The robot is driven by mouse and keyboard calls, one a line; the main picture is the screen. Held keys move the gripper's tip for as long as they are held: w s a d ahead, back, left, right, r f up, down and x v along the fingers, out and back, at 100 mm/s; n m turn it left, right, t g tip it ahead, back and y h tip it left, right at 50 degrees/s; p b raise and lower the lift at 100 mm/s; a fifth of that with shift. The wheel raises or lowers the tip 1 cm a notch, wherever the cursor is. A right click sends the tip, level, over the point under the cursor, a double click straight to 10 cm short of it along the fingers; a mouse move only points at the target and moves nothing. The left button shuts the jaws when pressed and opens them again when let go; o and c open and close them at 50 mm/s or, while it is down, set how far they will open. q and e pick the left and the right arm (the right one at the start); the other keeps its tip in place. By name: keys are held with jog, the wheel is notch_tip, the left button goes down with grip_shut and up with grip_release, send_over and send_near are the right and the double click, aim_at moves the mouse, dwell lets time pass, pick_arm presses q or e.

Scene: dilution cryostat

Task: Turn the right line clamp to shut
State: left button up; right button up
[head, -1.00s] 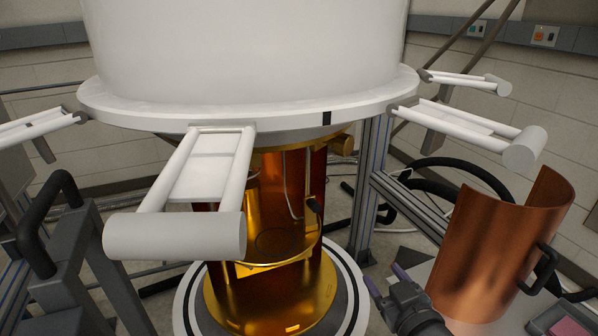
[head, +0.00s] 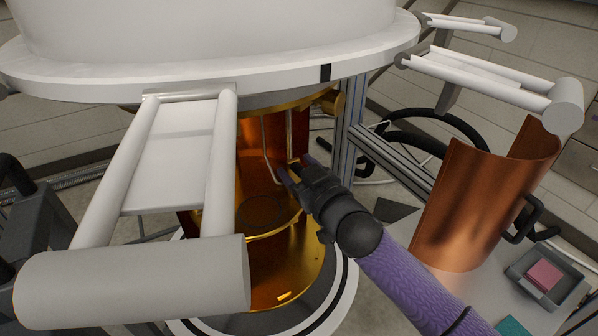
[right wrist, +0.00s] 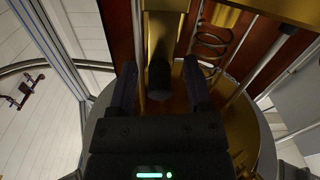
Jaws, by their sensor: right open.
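The right line clamp shows in the right wrist view as a dark, rounded handle (right wrist: 158,82) below a gold bar. My right gripper (right wrist: 160,70) is open, with one finger on each side of the handle and a visible gap at both sides. In the head view my right gripper (head: 292,168) reaches in from the lower right to the thin lines inside the gold cryostat stage. There the gripper hides most of the clamp. I cannot tell the clamp's exact angle. My left gripper is not in view.
A white can (head: 210,30) with a wide flange hangs above, and a white handled bracket (head: 130,280) juts out at front left. A copper half-shield (head: 470,210) stands on the bench at right, near a grey tray (head: 573,290) with a pink block. Thin metal tubes (right wrist: 245,75) run close to the gripper.

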grip_shut()
dwell(1.4)
